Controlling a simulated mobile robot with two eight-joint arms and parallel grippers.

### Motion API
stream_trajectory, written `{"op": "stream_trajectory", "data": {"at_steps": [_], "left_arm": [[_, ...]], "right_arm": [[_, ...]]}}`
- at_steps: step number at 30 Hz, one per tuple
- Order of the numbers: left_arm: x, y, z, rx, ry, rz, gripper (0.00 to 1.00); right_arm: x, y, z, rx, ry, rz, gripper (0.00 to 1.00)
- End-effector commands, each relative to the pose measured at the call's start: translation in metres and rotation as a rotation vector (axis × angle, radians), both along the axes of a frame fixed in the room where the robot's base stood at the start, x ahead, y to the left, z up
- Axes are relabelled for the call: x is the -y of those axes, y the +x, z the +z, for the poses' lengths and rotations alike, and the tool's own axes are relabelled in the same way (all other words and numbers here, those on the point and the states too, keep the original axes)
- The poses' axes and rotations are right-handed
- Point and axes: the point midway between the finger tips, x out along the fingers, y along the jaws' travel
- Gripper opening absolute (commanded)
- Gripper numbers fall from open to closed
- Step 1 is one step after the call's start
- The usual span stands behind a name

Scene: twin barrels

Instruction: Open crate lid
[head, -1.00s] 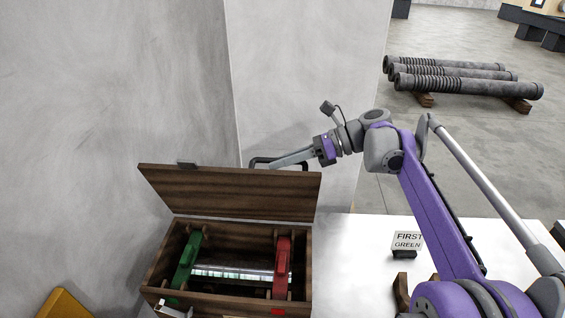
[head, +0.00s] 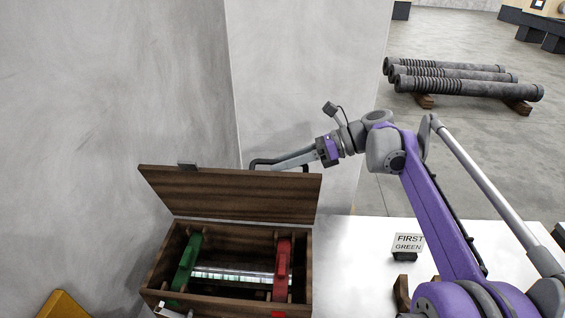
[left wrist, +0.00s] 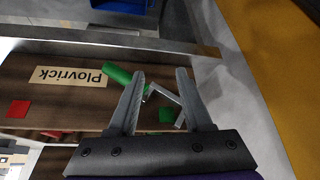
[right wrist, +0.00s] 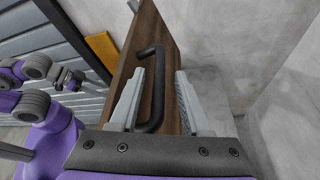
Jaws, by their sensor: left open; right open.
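The wooden crate (head: 156,266) stands at the lower middle of the head view. Its lid (head: 240,195) is raised and leans back. Inside are a green bracket (head: 187,260), a red bracket (head: 282,266) and a shiny tube (head: 240,275). My right gripper (head: 280,162) is behind the lid's top edge. In the right wrist view its open fingers lie either side of the lid's black handle (right wrist: 153,88).
Grey walls stand close behind and left of the crate. A "FIRST GREEN" sign (head: 408,243) stands on the white tabletop (head: 350,260) at right. Ribbed barrels (head: 465,83) lie on the floor farther back. A yellow object (head: 62,305) is at lower left.

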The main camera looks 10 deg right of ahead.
Motion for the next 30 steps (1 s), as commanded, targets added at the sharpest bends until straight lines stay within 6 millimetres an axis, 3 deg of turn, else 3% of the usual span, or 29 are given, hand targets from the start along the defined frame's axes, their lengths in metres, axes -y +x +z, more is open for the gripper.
{"op": "stream_trajectory", "data": {"at_steps": [15,21,30], "left_arm": [[0.000,-0.002,-0.004,-0.003,0.000,0.000,0.50],[0.000,-0.002,-0.004,-0.003,0.000,0.000,0.50],[0.000,-0.002,-0.004,-0.004,0.000,0.000,0.50]], "right_arm": [[0.084,-0.012,0.033,0.000,-0.001,-0.002,0.47],[0.095,-0.015,0.037,0.000,0.000,-0.001,0.47],[0.095,-0.015,0.037,0.000,0.000,0.000,0.47]]}}
